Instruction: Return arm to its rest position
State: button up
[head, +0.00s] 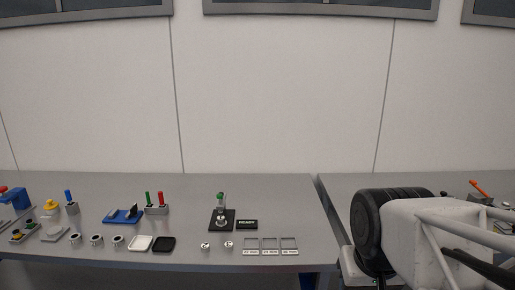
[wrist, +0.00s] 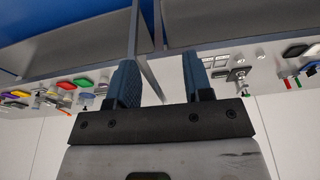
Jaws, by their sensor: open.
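My gripper (wrist: 160,82) shows in the wrist view with its two dark blue fingers apart and nothing between them. The benches appear upside down beyond it, well away from the fingertips. In the head view my arm fills the lower right, in front of the gap between two benches; the gripper's fingers cannot be made out there.
A grey bench (head: 190,190) carries a black stand with a green top (head: 221,205), three labelled square frames (head: 270,244), a white tray (head: 140,243), a black tray (head: 164,244), a blue holder (head: 123,216) and several small metal cups. A second bench (head: 345,182) stands at the right.

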jog(key=shift+s+d+f, duration=0.1)
jog(key=shift+s+f, duration=0.25)
jog(key=shift+s, duration=0.25)
jog(key=shift+s+d+f, duration=0.1)
jog(key=shift+s+f, duration=0.2)
jog(key=shift+s, duration=0.25)
